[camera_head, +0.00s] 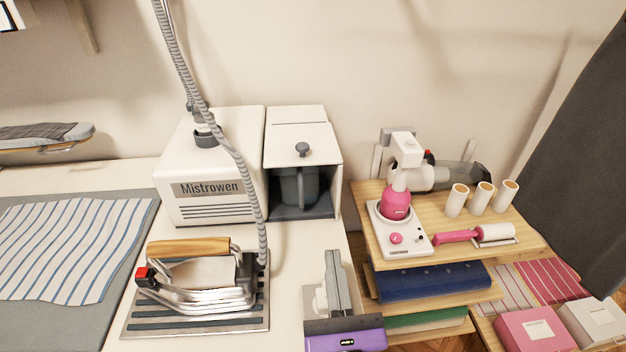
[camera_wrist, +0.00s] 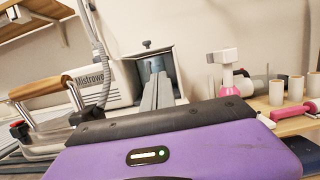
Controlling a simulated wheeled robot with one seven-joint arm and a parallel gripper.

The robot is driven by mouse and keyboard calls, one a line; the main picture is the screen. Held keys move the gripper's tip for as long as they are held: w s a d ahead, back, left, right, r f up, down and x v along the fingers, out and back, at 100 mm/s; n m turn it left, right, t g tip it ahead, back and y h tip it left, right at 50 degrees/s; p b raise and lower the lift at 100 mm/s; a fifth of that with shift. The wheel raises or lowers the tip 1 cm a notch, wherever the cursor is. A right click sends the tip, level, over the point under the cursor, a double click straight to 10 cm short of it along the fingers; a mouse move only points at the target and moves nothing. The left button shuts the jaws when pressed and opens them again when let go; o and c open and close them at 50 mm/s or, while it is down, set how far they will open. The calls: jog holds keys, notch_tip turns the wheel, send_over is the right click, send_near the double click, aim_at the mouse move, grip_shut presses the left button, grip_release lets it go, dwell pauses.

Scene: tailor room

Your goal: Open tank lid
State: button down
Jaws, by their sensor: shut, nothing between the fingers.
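The white steam station, marked Mistrowen (camera_head: 210,188), stands on the table against the wall. To its right is a white tank housing with a sloped lid (camera_head: 285,150) on top. The lid is down and carries a dark round knob (camera_head: 303,148); the knob also shows in the wrist view (camera_wrist: 146,43). Below the lid, a dark grey tank with a handle (camera_head: 299,187) sits in the open front recess. My gripper (camera_head: 332,254) is in front of the housing, to the right and nearer, apart from it. Its fingers (camera_wrist: 158,78) are shut and empty, pointing toward the housing.
A silver iron with a wooden handle (camera_head: 200,282) rests on its stand at the left. A ribbed hose (camera_head: 222,135) rises from the station. On the right, a wooden shelf (camera_head: 445,215) holds a pink-and-white device (camera_head: 398,205), white rolls (camera_head: 483,195) and a lint roller (camera_head: 490,234).

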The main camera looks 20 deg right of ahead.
jog(key=p+x, duration=0.3)
jog(key=x, duration=1.4)
jog(key=shift+w+d+r, duration=0.1)
jog(key=shift+r, duration=0.05)
